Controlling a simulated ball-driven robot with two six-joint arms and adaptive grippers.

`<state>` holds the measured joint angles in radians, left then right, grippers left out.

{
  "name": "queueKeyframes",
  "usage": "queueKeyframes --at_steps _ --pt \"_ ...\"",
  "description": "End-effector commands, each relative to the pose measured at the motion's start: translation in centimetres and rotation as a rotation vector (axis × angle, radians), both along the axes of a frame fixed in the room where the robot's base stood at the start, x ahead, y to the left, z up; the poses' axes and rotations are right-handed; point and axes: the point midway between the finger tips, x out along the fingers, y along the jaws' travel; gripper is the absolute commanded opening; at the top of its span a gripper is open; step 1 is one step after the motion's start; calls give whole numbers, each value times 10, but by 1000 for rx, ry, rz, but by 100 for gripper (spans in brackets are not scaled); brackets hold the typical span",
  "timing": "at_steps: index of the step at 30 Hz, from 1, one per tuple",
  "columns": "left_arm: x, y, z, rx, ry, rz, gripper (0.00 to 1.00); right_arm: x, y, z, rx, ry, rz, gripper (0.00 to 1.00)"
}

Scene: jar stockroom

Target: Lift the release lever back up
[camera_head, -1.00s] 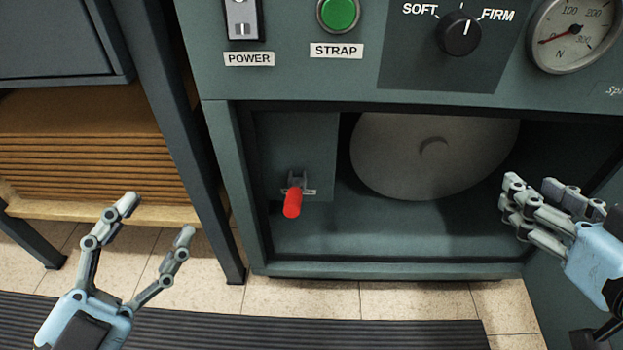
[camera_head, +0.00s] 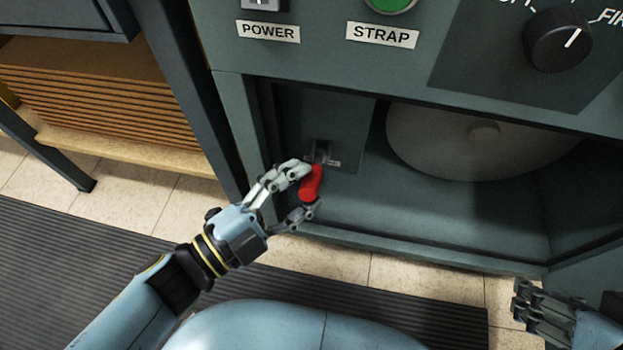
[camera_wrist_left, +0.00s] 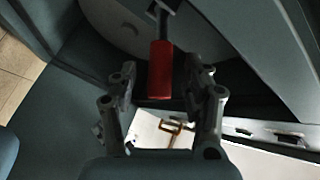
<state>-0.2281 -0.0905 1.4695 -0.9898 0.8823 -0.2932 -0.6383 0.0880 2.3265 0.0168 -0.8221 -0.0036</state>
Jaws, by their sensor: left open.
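The release lever (camera_head: 311,183) has a red handle on a grey pivot, mounted on a panel inside the machine's lower bay. Its handle points downward in the head view. My left gripper (camera_head: 307,188) is open at the lever, with its fingers on either side of the red handle. In the left wrist view the red handle (camera_wrist_left: 160,70) lies between the spread fingers (camera_wrist_left: 160,90). I cannot tell whether a finger touches it. My right gripper (camera_head: 540,312) is at the lower right edge, partly cut off, and I cannot tell its opening.
The bay's front sill (camera_head: 420,246) and left frame post (camera_head: 247,140) border the opening. A large grey disc (camera_head: 440,140) is at the back of the bay. The POWER and STRAP labels and the dial (camera_head: 558,40) are above. Stacked brown sheets (camera_head: 95,95) sit on a shelf at left.

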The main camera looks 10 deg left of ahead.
Motion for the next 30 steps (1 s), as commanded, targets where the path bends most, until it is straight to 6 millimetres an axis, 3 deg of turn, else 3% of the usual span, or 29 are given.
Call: queueKeyframes --at_steps 6,15,26,30 --pt "17 -13 -1 0 1 -1 49 2 0 -10 0 -61 1 38" --pt "19 -14 0 0 0 0 49 3 0 -9 0 -71 2 38" --pt "18 -14 0 0 1 -1 2 3 0 -9 1 -70 2 38" --pt "18 -14 0 0 2 -1 0 3 0 -9 1 -70 2 38"
